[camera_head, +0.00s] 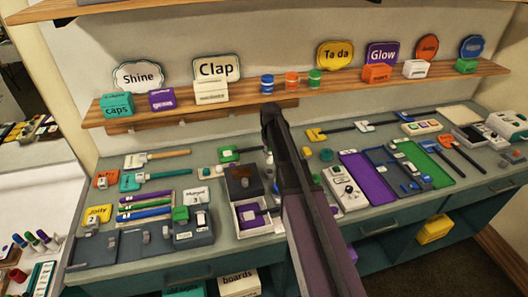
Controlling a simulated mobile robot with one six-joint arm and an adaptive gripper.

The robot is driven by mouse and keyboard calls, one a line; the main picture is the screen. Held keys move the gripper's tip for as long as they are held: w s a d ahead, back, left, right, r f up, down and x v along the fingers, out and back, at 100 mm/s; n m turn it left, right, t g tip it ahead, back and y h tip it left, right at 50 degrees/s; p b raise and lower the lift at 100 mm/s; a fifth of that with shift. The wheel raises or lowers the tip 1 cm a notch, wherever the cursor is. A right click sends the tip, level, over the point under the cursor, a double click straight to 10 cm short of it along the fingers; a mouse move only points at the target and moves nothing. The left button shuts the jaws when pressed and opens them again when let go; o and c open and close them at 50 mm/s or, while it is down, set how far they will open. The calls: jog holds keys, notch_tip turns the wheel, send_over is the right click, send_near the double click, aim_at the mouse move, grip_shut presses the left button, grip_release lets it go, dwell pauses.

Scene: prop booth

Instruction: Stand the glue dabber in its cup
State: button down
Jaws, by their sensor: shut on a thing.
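My arm rises from the bottom edge across the middle of the bench. My gripper's fingers cannot be made out, and anything they hold is hidden. I cannot pick out the glue dabber or its cup with certainty. A dark brown box-shaped holder (243,181) stands just left of my arm. Below it, a white tray (261,229) holds a purple piece (250,214). A wooden-handled tool (157,156) and a teal-handled tool (158,176) lie on the left of the bench (108,216).
A grey tray (112,246) with small blocks lies at the front left. A white box with knobs (346,188), a purple mat (368,177) and a green mat (430,163) lie right of my arm. A wooden shelf (345,80) with signs and small boxes runs along the wall.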

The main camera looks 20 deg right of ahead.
aim_at(270, 160)
jog(key=shift+f, duration=0.15)
jog(key=shift+f+b, duration=1.6)
jog(key=shift+b, duration=0.15)
jog(key=shift+f+b, duration=0.5)
dwell(0.8)
jog(key=shift+f+b, duration=0.35)
jog(key=shift+f, duration=0.05)
jog(key=shift+f+b, duration=1.25)
jog(key=shift+b, duration=0.05)
dwell(2.9)
